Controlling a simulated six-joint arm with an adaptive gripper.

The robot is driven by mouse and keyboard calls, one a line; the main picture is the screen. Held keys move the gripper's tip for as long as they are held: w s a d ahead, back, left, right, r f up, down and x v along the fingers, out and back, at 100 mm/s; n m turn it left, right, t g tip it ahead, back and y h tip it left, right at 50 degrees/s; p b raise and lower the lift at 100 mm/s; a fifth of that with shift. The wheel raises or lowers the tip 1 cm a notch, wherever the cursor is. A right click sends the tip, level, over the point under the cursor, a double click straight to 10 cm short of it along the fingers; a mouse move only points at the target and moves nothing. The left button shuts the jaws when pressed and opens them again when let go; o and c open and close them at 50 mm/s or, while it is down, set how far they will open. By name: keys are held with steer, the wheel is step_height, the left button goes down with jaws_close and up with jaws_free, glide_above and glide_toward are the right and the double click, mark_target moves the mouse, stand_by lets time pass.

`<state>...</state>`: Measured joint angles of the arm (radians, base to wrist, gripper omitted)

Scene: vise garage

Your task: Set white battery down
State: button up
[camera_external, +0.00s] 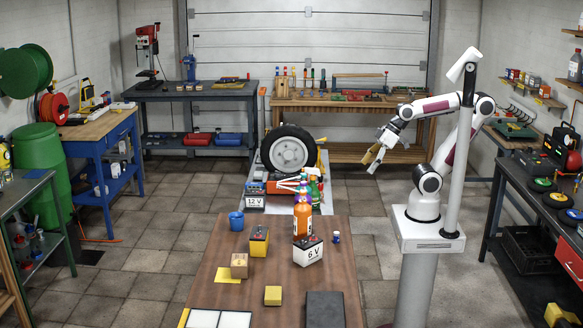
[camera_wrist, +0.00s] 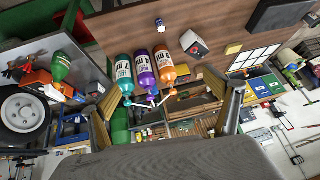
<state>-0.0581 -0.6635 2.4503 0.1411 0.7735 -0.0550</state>
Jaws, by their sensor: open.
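The white battery (camera_external: 307,253), marked 6 V, stands upright on the brown wooden table (camera_external: 225,290), right of its middle. It also shows in the wrist view as a white box with a dark top (camera_wrist: 193,43). My gripper (camera_external: 374,158) is up in the air beyond the table's far right side, well apart from the battery. In the wrist view my gripper (camera_wrist: 173,95) has its two fingers wide apart. No held object shows between them.
Orange (camera_wrist: 165,70), purple (camera_wrist: 146,73) and teal (camera_wrist: 124,78) bottles stand close beside the battery. The table also bears a yellow battery (camera_external: 259,241), a blue mug (camera_external: 236,221), a black box (camera_external: 325,309) and a small capped jar (camera_external: 336,238). A wheel (camera_external: 288,150) stands behind.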

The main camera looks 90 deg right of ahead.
steer(key=s+d+f+g+h, duration=0.1)
steer(key=s+d+f, duration=0.1)
steer(key=s+d, duration=0.2)
steer(key=shift+s+d+h, duration=0.15)
steer(key=shift+s+h, duration=0.15)
